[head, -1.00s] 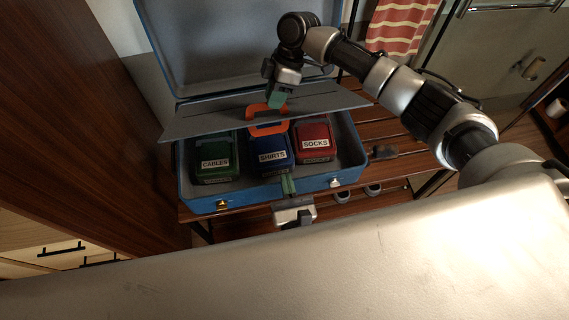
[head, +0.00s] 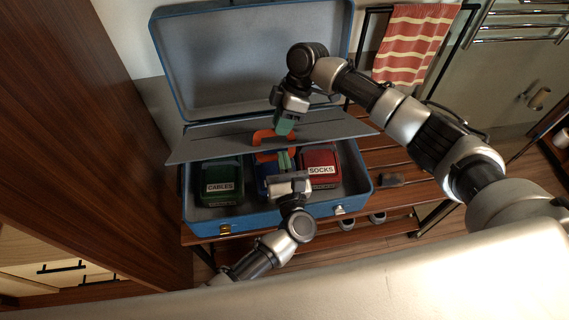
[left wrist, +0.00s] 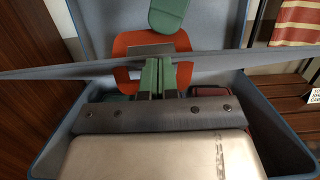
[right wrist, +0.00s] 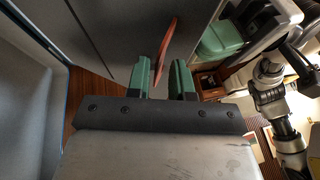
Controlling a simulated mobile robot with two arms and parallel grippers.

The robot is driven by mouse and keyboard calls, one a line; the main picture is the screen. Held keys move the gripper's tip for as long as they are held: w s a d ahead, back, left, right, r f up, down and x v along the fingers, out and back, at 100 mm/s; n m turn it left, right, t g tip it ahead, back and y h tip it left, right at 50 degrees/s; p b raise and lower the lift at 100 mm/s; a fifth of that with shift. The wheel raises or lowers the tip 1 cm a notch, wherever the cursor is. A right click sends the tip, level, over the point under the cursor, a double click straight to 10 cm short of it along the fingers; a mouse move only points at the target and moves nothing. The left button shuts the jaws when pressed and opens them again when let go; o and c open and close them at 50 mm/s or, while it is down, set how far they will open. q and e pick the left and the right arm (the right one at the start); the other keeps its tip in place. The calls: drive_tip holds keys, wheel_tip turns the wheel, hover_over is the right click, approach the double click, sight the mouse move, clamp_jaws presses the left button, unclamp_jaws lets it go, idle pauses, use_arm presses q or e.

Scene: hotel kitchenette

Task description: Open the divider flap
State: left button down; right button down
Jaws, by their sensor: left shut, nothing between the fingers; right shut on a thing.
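The divider flap (head: 210,148) is a grey panel in the open blue suitcase (head: 205,222). It is partly raised, tilted above the pouches. Its orange loop handle (head: 262,137) is at the middle of the flap and also shows in the left wrist view (left wrist: 126,80). My right gripper (head: 284,128) is shut on the orange handle from above. In the right wrist view the handle (right wrist: 166,48) appears edge-on between its fingers. My left gripper (head: 284,162) is shut and empty in front of the flap, close to the handle; I cannot tell whether it touches.
A green CABLES pouch (head: 221,172), a blue pouch (head: 263,188) mostly hidden by my left gripper, and a red SOCKS pouch (head: 319,158) lie in the suitcase. The suitcase rests on a slatted wooden rack (head: 420,178). A dark wooden panel (head: 110,130) stands close at left.

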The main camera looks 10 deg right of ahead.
drive_tip(key=shift+w+d+f, duration=0.15)
drive_tip(key=shift+f, duration=0.05)
use_arm(q)
drive_tip(key=shift+w+r, duration=0.65)
drive_tip(key=shift+r, duration=0.3)
use_arm(e)
drive_tip(key=shift+f, duration=0.15)
drive_tip(key=c, duration=1.3)
unclamp_jaws()
drive_tip(key=shift+c, duration=0.2)
drive_tip(key=shift+o, duration=1.3)
drive_tip(key=shift+w+f, duration=0.1)
drive_tip(key=shift+o, duration=0.4)
drive_tip(key=shift+a, duration=0.2)
use_arm(q)
drive_tip(key=shift+w+a+f, duration=0.15)
drive_tip(key=shift+f, duration=0.1)
use_arm(e)
drive_tip(key=shift+r, duration=0.2)
drive_tip(key=shift+r, duration=0.1)
